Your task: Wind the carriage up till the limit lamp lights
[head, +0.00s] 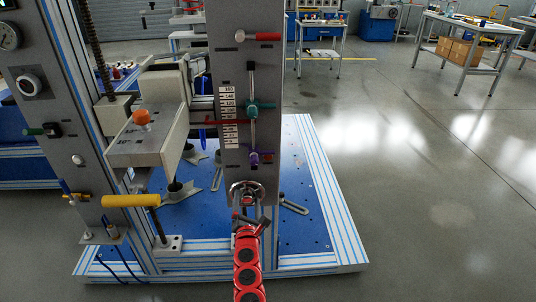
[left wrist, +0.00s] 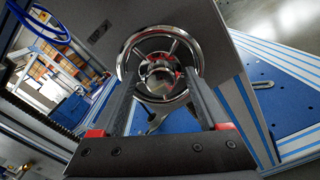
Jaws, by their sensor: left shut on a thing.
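A chrome handwheel (head: 247,187) sits low on the grey upright panel (head: 228,172). My left gripper (head: 248,212) reaches it from below. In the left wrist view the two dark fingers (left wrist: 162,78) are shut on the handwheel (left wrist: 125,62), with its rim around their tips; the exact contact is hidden. A number scale (head: 228,118) stands on the panel, with a red pointer (head: 222,121) across it. A slotted bar beside it carries a teal knob (head: 260,107) and a purple knob (head: 260,157). I cannot tell which part is the limit lamp or whether one is lit. My right gripper is out of view.
An arm block with an orange knob (head: 141,117) stands left of the panel. A yellow handle (head: 131,200) sticks out low at the left. A red-handled lever (head: 262,37) is near the panel's top. The blue base plate (head: 305,238) is below; the floor at right is clear.

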